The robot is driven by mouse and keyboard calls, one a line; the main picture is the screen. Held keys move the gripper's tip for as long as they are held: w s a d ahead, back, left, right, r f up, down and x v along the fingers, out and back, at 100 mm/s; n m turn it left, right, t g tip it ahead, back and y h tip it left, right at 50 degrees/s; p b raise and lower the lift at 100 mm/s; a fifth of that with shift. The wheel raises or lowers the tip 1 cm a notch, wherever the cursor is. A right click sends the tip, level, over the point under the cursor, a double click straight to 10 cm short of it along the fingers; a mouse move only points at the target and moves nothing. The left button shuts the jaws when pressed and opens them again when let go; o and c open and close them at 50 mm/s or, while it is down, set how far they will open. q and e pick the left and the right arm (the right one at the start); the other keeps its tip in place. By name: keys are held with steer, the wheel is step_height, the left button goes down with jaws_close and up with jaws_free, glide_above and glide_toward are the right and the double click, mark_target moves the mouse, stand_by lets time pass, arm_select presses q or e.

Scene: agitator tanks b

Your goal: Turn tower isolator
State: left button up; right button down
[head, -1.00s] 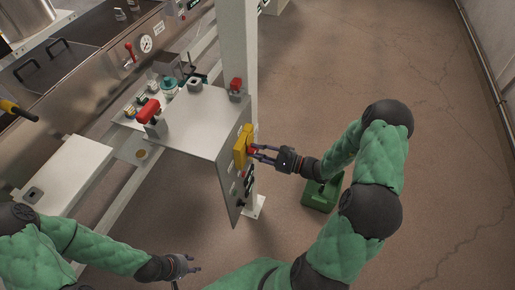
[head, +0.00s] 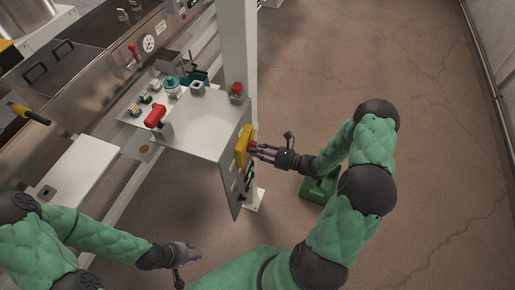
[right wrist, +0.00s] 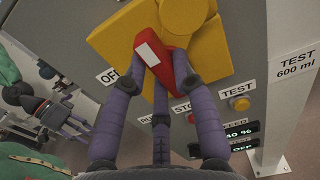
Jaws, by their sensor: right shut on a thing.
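The tower isolator is a yellow plate (head: 242,146) with a red handle (right wrist: 152,58) on the side panel of the grey tower box. In the right wrist view the handle has a white patch and lies at a slant over the yellow plate (right wrist: 115,38), beside an OFF label (right wrist: 108,76). My right gripper (head: 259,148) is shut on the red handle, its purple fingers on both sides of it in the right wrist view (right wrist: 166,80). The fingers partly hide the handle. My left gripper (head: 193,255) is low in the head view, empty, fingers apart, away from the isolator.
Another red handle (head: 155,116) stands on the box top. A red-topped block (head: 236,91) is by the post. A green box (head: 318,188) sits on the floor below my right arm.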

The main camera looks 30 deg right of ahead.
steer(key=shift+m, duration=0.3)
steer(key=c, duration=1)
jaws_free()
steer(key=v, duration=1.2)
steer(key=shift+d, duration=0.1)
